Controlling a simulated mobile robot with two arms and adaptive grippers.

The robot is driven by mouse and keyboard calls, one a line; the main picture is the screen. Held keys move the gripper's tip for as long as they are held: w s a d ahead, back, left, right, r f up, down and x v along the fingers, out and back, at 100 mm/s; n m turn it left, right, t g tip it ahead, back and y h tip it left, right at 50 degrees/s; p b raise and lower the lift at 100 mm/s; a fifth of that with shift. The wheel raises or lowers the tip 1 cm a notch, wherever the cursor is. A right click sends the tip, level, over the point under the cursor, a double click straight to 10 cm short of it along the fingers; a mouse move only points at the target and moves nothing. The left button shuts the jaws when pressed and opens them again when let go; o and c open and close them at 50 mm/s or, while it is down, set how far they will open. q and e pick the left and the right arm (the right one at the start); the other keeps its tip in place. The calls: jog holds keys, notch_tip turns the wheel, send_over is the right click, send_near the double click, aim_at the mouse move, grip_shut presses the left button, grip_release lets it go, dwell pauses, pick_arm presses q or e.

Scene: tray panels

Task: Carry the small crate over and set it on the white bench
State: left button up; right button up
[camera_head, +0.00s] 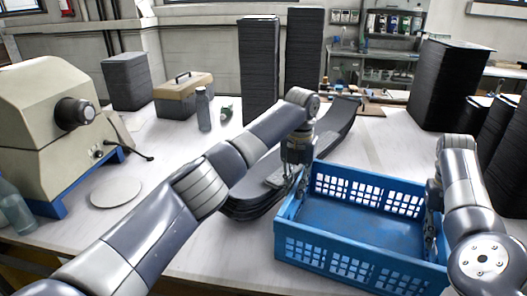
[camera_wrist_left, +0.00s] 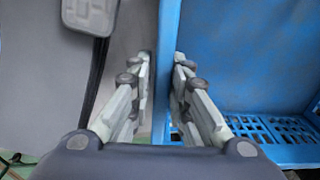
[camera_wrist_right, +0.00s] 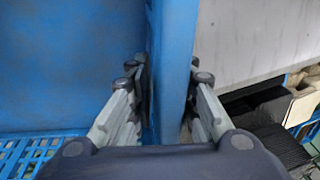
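The small crate (camera_head: 345,262) is blue, with grid-like openings in its walls, and it looks empty. It is level at the front right of the white bench (camera_head: 170,150). I cannot tell whether its base touches the bench top. My left gripper (camera_head: 297,180) is shut on the crate's left end wall, one finger on each side, as the left wrist view (camera_wrist_left: 162,75) shows. My right gripper (camera_head: 432,225) is shut on the right end wall; the right wrist view (camera_wrist_right: 168,80) shows the wall between its fingers.
A stack of dark curved panels (camera_head: 255,205) lies close to the crate's left. Tall dark stacks (camera_head: 258,70) stand behind, and more (camera_head: 450,85) at the right. A beige machine (camera_head: 45,130), a toolbox (camera_head: 183,98) and a bottle (camera_head: 204,110) occupy the left and back.

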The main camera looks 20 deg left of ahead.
pick_arm(q)
jog(key=shift+o, duration=1.1)
jog(key=shift+a, duration=0.25)
pick_arm(e)
jog(key=o, duration=0.4)
jog(key=shift+d+r, duration=0.1)
jog(key=shift+d, duration=0.15)
jog(key=shift+c, duration=0.2)
pick_arm(q)
jog(key=shift+d, duration=0.15)
pick_arm(e)
jog(key=shift+a, duration=0.1)
pick_arm(q)
jog(key=shift+d, duration=0.1)
pick_arm(e)
jog(key=shift+a, duration=0.1)
jog(key=shift+r, duration=0.1)
pick_arm(q)
notch_tip(320, 180, up, 12)
pick_arm(e)
notch_tip(320, 180, up, 10)
jog(key=shift+f, duration=0.1)
pick_arm(q)
jog(key=shift+r, duration=0.1)
